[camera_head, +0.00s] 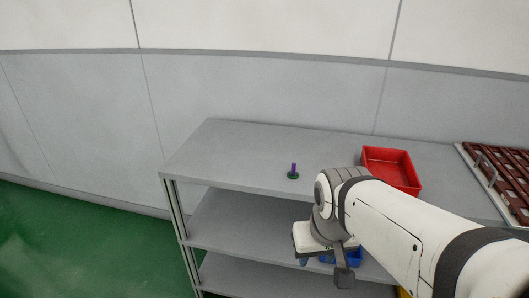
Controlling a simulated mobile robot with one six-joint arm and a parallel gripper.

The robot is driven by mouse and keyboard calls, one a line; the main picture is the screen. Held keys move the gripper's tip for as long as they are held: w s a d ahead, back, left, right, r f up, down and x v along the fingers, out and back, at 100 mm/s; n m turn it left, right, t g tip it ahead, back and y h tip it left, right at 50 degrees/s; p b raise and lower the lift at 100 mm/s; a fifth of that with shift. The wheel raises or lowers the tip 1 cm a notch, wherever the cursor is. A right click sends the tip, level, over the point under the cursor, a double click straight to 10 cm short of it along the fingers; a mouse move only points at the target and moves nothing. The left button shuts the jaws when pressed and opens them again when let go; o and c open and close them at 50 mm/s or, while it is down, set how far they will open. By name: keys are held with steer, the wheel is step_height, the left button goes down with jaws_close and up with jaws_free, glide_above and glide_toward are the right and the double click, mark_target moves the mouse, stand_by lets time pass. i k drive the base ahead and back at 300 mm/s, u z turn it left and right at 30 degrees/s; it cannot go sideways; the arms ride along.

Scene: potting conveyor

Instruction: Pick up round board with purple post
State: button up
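My gripper (324,250) hangs at the end of my white arm, in front of the shelf's front edge and lower in the picture than the board. It is apart from the board. Its fingers are small and partly confused with the things behind, so its opening is unclear.
The grey shelf unit's top (235,150) is clear around the board. A red bin (392,168) stands to the right, and a brown slatted rack (500,170) at the far right. A blue bin (354,257) sits on a lower shelf behind my gripper. Green floor lies left.

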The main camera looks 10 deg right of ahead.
mark_target(293, 174)
steer(key=z, duration=0.15)
steer(key=i, duration=0.9)
steer(key=u, duration=0.05)
